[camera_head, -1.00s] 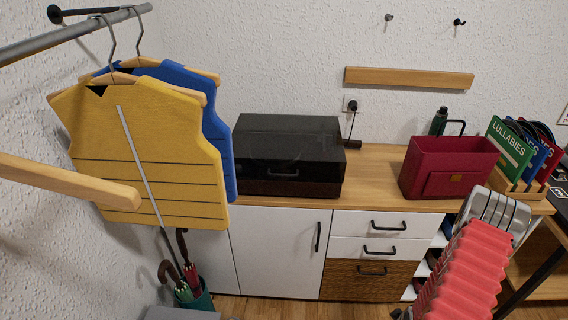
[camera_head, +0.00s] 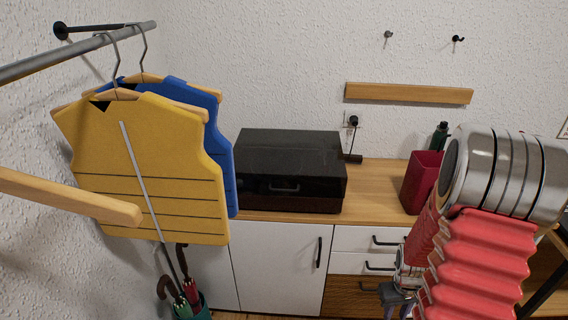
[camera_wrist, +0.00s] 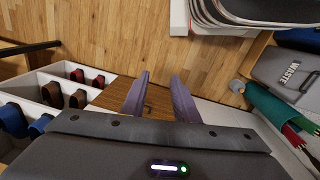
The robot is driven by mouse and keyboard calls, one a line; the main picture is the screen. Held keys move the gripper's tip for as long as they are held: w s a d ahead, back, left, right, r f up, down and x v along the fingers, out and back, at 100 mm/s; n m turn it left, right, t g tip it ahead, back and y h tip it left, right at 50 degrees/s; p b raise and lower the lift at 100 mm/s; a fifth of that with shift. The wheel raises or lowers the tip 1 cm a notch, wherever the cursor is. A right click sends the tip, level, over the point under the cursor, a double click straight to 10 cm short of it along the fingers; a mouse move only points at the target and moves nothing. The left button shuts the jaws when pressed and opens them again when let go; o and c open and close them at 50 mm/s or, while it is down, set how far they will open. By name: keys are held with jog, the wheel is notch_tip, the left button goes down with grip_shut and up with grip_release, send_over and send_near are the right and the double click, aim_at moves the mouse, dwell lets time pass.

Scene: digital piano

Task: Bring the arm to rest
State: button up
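My arm (camera_head: 480,240), with a ribbed red sleeve and a silver joint, rises at the right of the head view and hides part of the sideboard. My gripper (camera_wrist: 160,77) shows in the wrist view with two purple fingers apart and nothing between them. It points down over the wooden floor (camera_wrist: 100,30). In the head view the gripper (camera_head: 396,304) is small, low, in front of the drawers, and partly hidden by the arm.
A sideboard (camera_head: 275,255) carries a black box (camera_head: 290,165) and a red box (camera_head: 420,180). Yellow and blue vests (camera_head: 150,150) hang at left above an umbrella stand (camera_head: 190,308). The wrist view shows shoe compartments (camera_wrist: 60,80) and a grey waste bin (camera_wrist: 285,75).

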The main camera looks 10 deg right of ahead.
jog(key=s+a+r+n+t, duration=0.1)
jog(key=s+a+r+t, duration=0.1)
jog(key=a+r, duration=1.1)
jog(key=s+a+r+t+y, duration=0.1)
jog(key=s+a+r+t, duration=0.1)
jog(key=a+r, duration=1)
notch_tip(320, 180, up, 9)
jog(key=shift+a+r+n+t, duration=0.1)
jog(key=shift+a+n+t, duration=0.3)
jog(key=shift+t, duration=0.4)
jog(key=shift+s, duration=0.1)
